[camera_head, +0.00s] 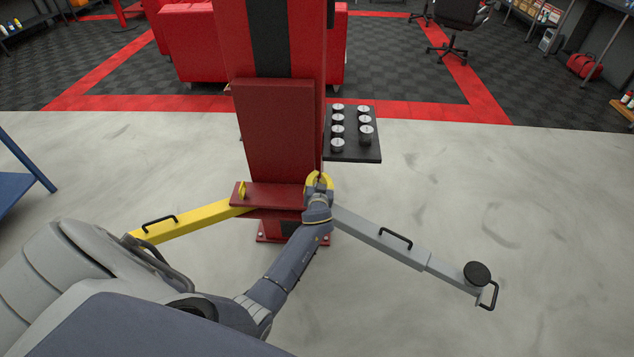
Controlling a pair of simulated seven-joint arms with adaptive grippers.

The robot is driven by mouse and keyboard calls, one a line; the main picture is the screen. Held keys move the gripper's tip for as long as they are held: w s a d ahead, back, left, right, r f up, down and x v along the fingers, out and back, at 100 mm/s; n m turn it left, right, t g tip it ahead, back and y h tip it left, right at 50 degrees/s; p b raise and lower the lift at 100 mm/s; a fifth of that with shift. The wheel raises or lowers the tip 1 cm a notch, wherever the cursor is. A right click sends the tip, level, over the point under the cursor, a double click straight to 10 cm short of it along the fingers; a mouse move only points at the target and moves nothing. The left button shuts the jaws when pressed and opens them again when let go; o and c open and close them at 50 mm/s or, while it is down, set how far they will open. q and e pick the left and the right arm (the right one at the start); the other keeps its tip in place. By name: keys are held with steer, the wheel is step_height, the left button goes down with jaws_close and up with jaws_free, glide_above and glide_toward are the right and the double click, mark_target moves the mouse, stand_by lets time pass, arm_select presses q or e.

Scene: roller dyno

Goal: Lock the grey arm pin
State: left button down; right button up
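The grey arm (385,238) of the red lift post (280,130) reaches out to the right, with a black handle along it and a round black pad (477,273) at its end. Yellow parts (319,178) show at the gripper there. The grey arm pin is hidden behind the gripper or cannot be told apart from it. I cannot see the fingertips clearly. My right gripper is not in view.
A yellow arm (195,221) reaches left from the post, with a small yellow pin (242,190) at its inner end. A black tray (358,152) with several round adapters is right of the post. A blue frame (22,175) stands at left.

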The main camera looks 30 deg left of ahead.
arm_select(q)
steer(key=shift+w+a+f, duration=0.3)
steer(key=shift+a+f, duration=0.05)
steer(key=shift+f, duration=0.4)
steer(key=shift+w+a+f, duration=0.25)
steer(key=shift+a+f, duration=0.05)
steer(key=shift+f, duration=0.4)
steer(key=shift+w+a+f, duration=0.3)
steer(key=shift+a+f, duration=0.05)
steer(key=shift+f, duration=0.4)
steer(key=shift+f, duration=0.1)
